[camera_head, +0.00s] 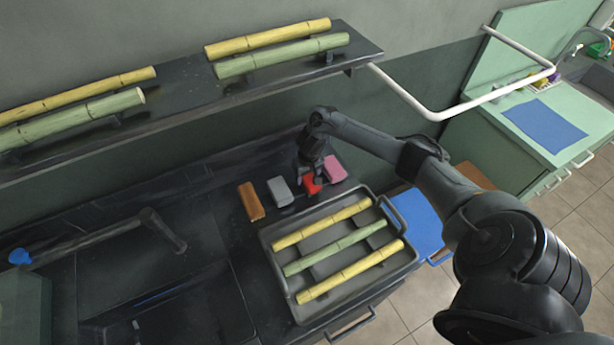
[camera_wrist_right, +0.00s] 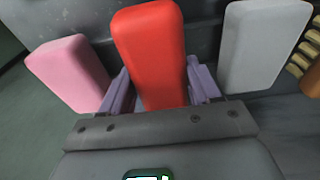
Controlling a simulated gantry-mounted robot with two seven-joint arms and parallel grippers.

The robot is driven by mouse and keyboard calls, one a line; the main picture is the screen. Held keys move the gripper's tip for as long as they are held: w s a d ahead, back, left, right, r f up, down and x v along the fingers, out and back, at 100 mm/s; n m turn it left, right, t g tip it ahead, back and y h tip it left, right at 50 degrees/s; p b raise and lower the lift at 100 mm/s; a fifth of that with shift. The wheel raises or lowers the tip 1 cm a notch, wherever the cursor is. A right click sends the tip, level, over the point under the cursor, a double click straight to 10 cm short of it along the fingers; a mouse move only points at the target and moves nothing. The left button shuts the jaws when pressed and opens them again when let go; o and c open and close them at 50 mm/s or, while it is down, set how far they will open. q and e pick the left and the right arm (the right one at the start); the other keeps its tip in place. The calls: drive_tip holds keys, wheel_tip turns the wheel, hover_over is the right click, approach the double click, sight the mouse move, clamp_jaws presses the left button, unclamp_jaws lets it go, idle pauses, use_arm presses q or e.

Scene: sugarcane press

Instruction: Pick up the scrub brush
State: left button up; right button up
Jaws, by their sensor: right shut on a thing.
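The scrub brush (camera_head: 251,201) looks like an orange-brown block lying on the dark counter, leftmost in a row of small blocks. In the right wrist view its tan bristles (camera_wrist_right: 308,56) show at the right edge, partly cut off. My right gripper (camera_head: 311,179) is at the red block (camera_head: 312,186), apart from the brush, with the grey block between them. In the right wrist view my right gripper's fingers (camera_wrist_right: 158,90) are on both sides of the red block (camera_wrist_right: 150,50), shut on it. My left gripper is not in view.
A grey block (camera_head: 280,191) and a pink block (camera_head: 334,169) flank the red one closely. A grey tray (camera_head: 296,309) with three cane stalks lies in front. A wall shelf (camera_head: 185,99) with several stalks is behind. A dark lever bar (camera_head: 95,238) is at left.

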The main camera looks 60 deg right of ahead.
drive_tip(key=shift+r, duration=0.45)
wheel_tip(320, 180, up, 3)
drive_tip(key=shift+r+p, duration=0.1)
drive_tip(key=shift+p, duration=0.5)
drive_tip(key=s+r+p, duration=0.3)
drive_tip(key=s+r, duration=0.3)
drive_tip(key=s, duration=0.5)
drive_tip(key=shift+s+r, duration=0.3)
drive_tip(key=shift+r, duration=0.1)
drive_tip(key=shift+a, duration=0.1)
